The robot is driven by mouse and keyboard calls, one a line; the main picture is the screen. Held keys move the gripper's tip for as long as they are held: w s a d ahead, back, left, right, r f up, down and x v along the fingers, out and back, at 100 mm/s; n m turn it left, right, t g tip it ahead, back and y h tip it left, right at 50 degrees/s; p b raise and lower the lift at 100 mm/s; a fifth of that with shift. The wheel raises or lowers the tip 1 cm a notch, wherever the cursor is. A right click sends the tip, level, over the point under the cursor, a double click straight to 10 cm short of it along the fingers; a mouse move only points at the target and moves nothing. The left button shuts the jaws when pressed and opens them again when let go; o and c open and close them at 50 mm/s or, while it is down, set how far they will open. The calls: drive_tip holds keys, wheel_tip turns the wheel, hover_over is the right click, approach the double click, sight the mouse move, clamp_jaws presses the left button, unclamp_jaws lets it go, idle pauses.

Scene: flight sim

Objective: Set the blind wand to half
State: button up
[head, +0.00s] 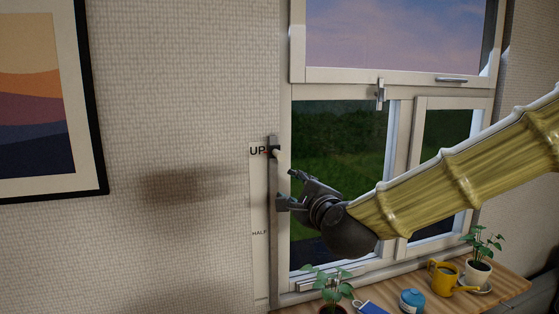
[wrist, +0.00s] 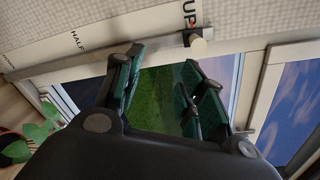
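A "HALF" label (head: 259,233) is lower on the same strip. The knob (wrist: 198,44) also shows in the wrist view, next to "UP", with "HALF" (wrist: 77,39) to its left. My gripper (head: 285,189) is open and empty, in front of the track and below the knob in the head view. In the wrist view the fingertips (wrist: 163,62) are spread, with the knob beyond them, apart from both.
The window frame (head: 284,60) is just right of the track, with a latch (head: 380,94) on it. Below, a wooden ledge (head: 512,284) holds potted plants (head: 480,265), a yellow watering can (head: 443,277) and a blue tin (head: 412,301). A framed picture (head: 88,100) hangs left; the wall between is bare.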

drive_tip(key=m, duration=0.1)
approach(283, 158)
drive_tip(key=w, duration=0.2)
drive_tip(key=shift+t, duration=0.4)
drive_tip(key=p+x, duration=0.1)
drive_tip(key=x, duration=0.2)
drive_tip(key=p+x, duration=0.2)
drive_tip(key=x, duration=0.2)
drive_tip(key=p+x, duration=0.2)
drive_tip(key=x, duration=0.1)
drive_tip(key=shift+w+a+f, duration=0.15)
drive_tip(key=shift+a+f, duration=0.25)
drive_tip(key=shift+a, duration=0.05)
clamp_jaws()
